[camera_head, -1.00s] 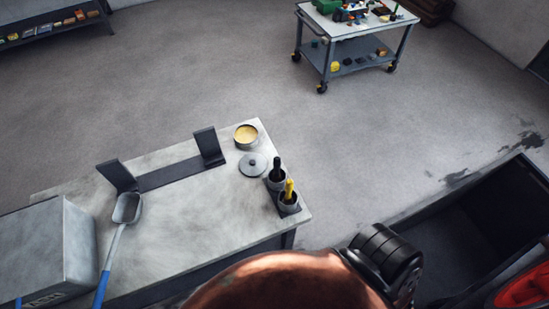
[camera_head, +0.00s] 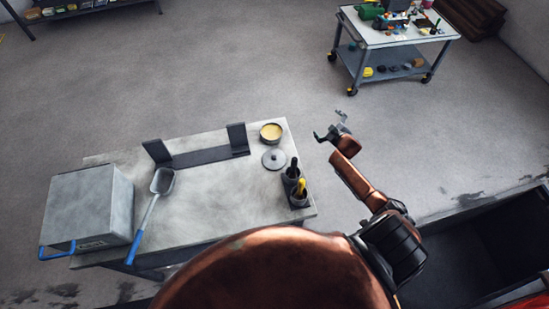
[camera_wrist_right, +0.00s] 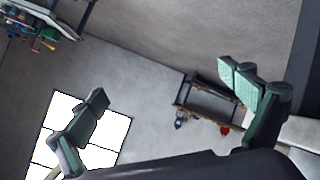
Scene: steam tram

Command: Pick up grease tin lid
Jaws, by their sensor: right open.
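The grease tin lid (camera_head: 274,158), a round grey disc with a small knob, lies flat on the workbench top (camera_head: 225,190) near its right end. The open grease tin (camera_head: 271,133), filled with yellow grease, stands just behind it. My right gripper (camera_head: 328,134) is open and empty, out past the bench's right edge, to the right of the lid and apart from it. In the right wrist view its two green-padded fingers (camera_wrist_right: 165,100) are spread wide, with neither lid nor tin between them. My left gripper does not show.
A black bracket (camera_head: 200,156), a shovel (camera_head: 155,205) and a grey metal box (camera_head: 90,205) occupy the left. A wheeled cart (camera_head: 395,45) stands beyond open floor.

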